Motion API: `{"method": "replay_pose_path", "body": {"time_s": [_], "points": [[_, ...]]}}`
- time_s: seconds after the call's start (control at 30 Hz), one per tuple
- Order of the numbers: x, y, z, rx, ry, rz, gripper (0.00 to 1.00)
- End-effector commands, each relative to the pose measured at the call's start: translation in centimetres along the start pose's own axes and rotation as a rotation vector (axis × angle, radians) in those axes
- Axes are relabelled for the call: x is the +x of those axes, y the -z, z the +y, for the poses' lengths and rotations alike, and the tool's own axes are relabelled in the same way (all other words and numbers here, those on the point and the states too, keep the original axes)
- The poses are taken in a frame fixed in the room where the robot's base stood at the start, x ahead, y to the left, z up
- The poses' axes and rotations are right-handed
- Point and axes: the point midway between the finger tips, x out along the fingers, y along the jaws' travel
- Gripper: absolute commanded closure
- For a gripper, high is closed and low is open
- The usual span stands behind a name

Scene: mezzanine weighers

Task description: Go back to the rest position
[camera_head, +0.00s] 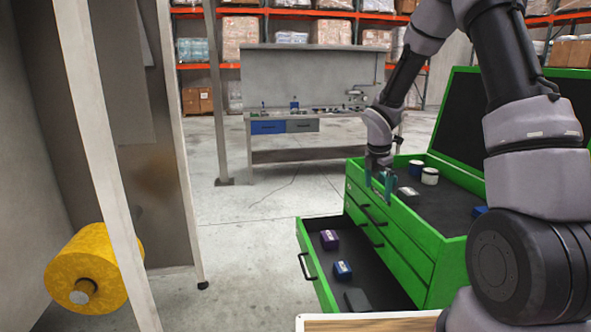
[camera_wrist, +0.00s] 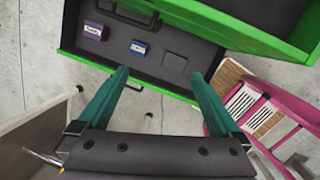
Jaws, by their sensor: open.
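My gripper (camera_head: 379,182) is open and empty, in the air by the left edge of the green tool chest (camera_head: 400,250). Its two teal fingers also show apart in the wrist view (camera_wrist: 160,85). Below it, the bottom drawer (camera_head: 310,250) of the chest is pulled out. In the drawer lie a purple box (camera_head: 329,240), a blue box (camera_head: 342,271) and a dark flat block (camera_head: 358,300). The wrist view shows the purple box (camera_wrist: 95,31), the blue box (camera_wrist: 139,47) and the dark block (camera_wrist: 174,61) beyond my fingertips, with none between them.
On the chest top stand two white cylinders (camera_head: 429,176), a grey block (camera_head: 408,193) and a blue item (camera_head: 479,211); the lid (camera_head: 460,120) is raised. A yellow roll (camera_head: 85,270) is at left. A workbench (camera_head: 310,125) stands behind. Clear floor (camera_head: 240,240) lies left of the drawer.

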Motion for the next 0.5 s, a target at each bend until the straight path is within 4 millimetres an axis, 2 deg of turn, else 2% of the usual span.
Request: {"method": "replay_pose_path", "body": {"time_s": [0.03,0.2,0.3,0.5], "points": [[-3.2,-0.6,-0.6,0.125,-0.023,-0.014,0.0],[-11.6,-1.3,-3.5,0.572,-0.085,-0.012,0.0],[-16.0,-1.1,-5.6,0.833,-0.125,0.013,0.0],[-23.5,0.3,-10.6,1.348,-0.195,0.121,0.0]]}}
